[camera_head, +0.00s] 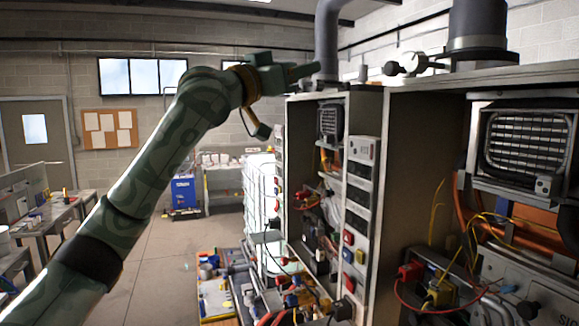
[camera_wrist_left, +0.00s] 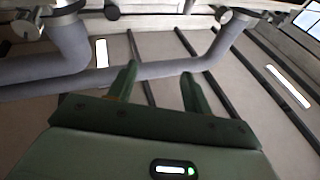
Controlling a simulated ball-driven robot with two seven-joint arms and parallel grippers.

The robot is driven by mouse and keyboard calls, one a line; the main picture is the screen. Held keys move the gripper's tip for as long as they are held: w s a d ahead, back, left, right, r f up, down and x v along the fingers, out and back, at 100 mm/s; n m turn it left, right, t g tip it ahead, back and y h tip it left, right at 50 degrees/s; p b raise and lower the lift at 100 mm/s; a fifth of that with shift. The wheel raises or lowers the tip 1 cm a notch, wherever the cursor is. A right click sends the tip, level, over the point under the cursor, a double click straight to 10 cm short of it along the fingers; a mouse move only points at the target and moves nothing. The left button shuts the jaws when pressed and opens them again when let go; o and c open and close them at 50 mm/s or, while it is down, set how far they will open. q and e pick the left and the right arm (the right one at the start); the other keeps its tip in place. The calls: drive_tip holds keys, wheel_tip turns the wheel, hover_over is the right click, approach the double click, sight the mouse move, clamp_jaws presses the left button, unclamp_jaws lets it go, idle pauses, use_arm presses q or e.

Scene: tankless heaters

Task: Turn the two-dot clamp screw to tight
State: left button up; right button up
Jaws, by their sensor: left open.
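My left gripper (camera_head: 304,73) is raised near the top of the left heater cabinet (camera_head: 362,101), beside a grey flue pipe (camera_head: 326,40). In the left wrist view its two green fingers (camera_wrist_left: 159,69) are apart with nothing between them. A clamp screw with a round knob (camera_head: 410,64) sticks out at the flue collar on the right heater. In the left wrist view, round-ended clamp fittings show at the upper left (camera_wrist_left: 27,25) and upper right (camera_wrist_left: 232,18), beyond the fingers. No dot marks are readable, so I cannot tell which is the two-dot screw. My right gripper is out of view.
The right heater (camera_head: 422,160) stands close, its front open with wires and a metal grille. A grey pipe (camera_wrist_left: 68,50) runs across the left wrist view. Cluttered parts lie on a low bench (camera_head: 215,300). Open floor (camera_head: 160,275) lies to the left.

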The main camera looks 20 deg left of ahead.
use_arm(q)
drive_tip(key=w+a+f+n+y+b, duration=0.1)
drive_tip(key=w+a+f+y, duration=0.1)
drive_tip(key=w+f, duration=0.4)
drive_tip(key=w+a+f+n+y+b, duration=0.1)
drive_tip(key=w+f, duration=0.5)
drive_tip(key=f, duration=0.7)
drive_tip(key=a+y+b, duration=0.1)
drive_tip(key=a+y, duration=0.1)
drive_tip(key=a, duration=0.1)
drive_tip(key=shift+a+f+n, duration=0.3)
drive_tip(key=shift+f, duration=0.05)
drive_tip(key=shift+s+r, duration=0.1)
